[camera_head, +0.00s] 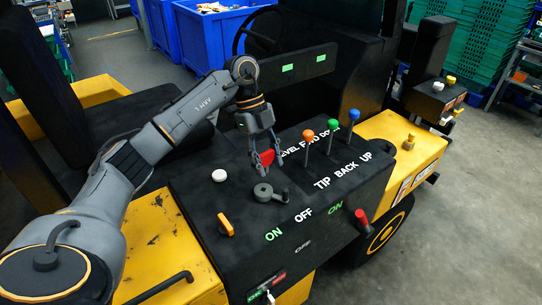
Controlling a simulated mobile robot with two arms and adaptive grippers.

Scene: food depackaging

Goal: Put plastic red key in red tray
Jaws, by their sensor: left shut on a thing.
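My left gripper (267,165) reaches in from the left and points down over the black control panel of a yellow vehicle. No red tray shows in this view. My right gripper is not in view.
Levers with orange (307,135), green (333,124) and blue (354,114) knobs stand right of the gripper. A grey knob (263,193), a white button (219,175) and an orange switch (225,224) sit in front. Blue bins (208,38) stand behind.

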